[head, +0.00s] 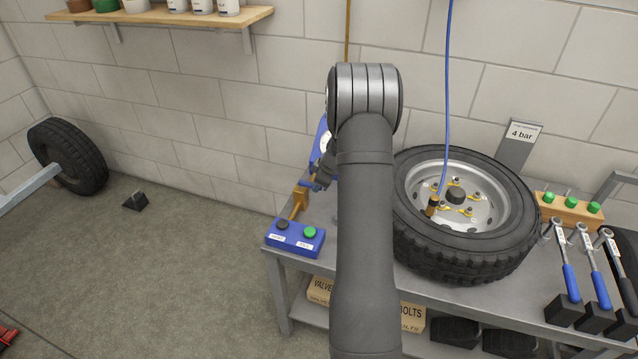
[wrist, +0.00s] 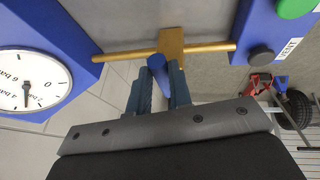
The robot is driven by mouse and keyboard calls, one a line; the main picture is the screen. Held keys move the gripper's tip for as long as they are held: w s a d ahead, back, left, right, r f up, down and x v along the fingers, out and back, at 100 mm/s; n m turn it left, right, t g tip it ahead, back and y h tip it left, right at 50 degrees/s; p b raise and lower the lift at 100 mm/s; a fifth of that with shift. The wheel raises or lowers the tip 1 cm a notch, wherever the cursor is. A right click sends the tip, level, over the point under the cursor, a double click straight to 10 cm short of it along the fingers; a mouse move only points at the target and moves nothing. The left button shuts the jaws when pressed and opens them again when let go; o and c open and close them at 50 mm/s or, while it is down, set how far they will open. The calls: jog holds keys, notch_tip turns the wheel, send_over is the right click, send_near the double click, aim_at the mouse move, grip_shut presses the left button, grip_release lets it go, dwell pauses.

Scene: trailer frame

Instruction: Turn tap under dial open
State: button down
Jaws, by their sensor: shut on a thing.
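The tap has a brass body (wrist: 171,42) on a thin brass pipe in the wrist view, with a blue handle (wrist: 158,69). My gripper (wrist: 162,77) is shut on the blue handle, one finger on each side of it. The handle stands out crosswise from the pipe. The white dial (wrist: 30,82) is on a blue panel to the left, and its reading is hard to tell. In the head view my gripper (head: 318,181) is at the tap, just below the partly hidden dial (head: 325,143). My arm hides part of this area.
A blue box (head: 294,238) with a dark and a green button sits at the bench's front left. A tyre (head: 480,255) with a blue hose lies right of my arm. The floor at left is mostly clear.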

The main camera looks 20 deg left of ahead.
jog(key=shift+s, duration=0.15)
jog(key=shift+s+a+m+t+h, duration=0.35)
jog(key=shift+s+a+m+h, duration=0.75)
jog(key=shift+m, duration=1.9)
jog(key=shift+s+a+m+t+h, duration=0.4)
jog(key=shift+s+a+m+h, duration=0.7)
jog(key=shift+m, duration=1.9)
jog(key=shift+s+a+m+t+h, duration=0.35)
jog(key=shift+s+a+m+h, duration=0.7)
jog(key=shift+m, duration=1.95)
jog(key=shift+w+a, duration=0.25)
jog(key=shift+a, duration=0.15)
jog(key=c, duration=1.3)
grip_release()
jog(key=shift+r, duration=0.1)
